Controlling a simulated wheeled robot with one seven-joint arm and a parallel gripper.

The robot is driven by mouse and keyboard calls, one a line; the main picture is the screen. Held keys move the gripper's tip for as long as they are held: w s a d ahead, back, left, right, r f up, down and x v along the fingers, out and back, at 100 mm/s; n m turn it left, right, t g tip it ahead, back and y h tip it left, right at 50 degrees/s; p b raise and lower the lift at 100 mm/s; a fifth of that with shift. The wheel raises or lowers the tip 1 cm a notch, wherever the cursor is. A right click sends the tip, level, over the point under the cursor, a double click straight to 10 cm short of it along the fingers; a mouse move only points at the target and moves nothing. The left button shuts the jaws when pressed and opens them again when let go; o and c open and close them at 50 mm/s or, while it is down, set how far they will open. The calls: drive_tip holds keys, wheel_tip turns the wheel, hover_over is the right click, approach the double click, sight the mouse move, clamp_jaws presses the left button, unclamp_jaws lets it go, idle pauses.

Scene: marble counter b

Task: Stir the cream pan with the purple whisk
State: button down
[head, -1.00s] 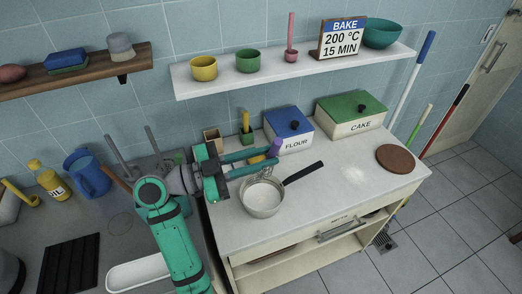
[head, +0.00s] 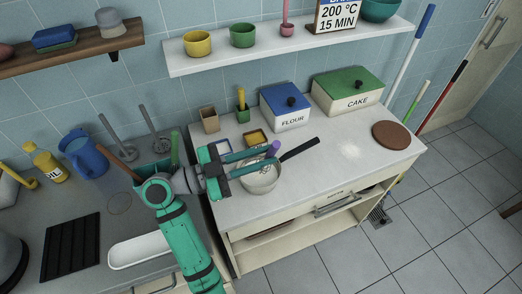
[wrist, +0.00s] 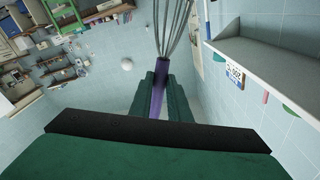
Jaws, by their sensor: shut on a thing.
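My gripper (head: 258,160) is shut on the purple whisk (head: 272,149), over the back of the cream pan. In the wrist view the whisk's purple handle (wrist: 158,98) is between my fingers and its wire loops stretch to the top edge. In the head view the wires drop below the fingers toward the pan's inside; whether they touch the contents is hard to tell. The cream pan (head: 262,187) stands upright on the counter, its black handle (head: 299,149) pointing back right. It has pale contents, partly hidden by my gripper.
The blue-lidded flour box (head: 290,120) and green-lidded cake box (head: 350,101) stand behind the pan. A brown round board (head: 391,135) lies at right. A small yellow-edged square dish (head: 256,137) is just behind my gripper.

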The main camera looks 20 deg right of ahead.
wheel_tip(320, 180, down, 6)
drive_tip(key=w, duration=0.2)
drive_tip(key=shift+w+r, duration=0.15)
drive_tip(key=shift+w, duration=0.05)
idle(0.3)
drive_tip(key=shift+w, duration=0.1)
idle(0.3)
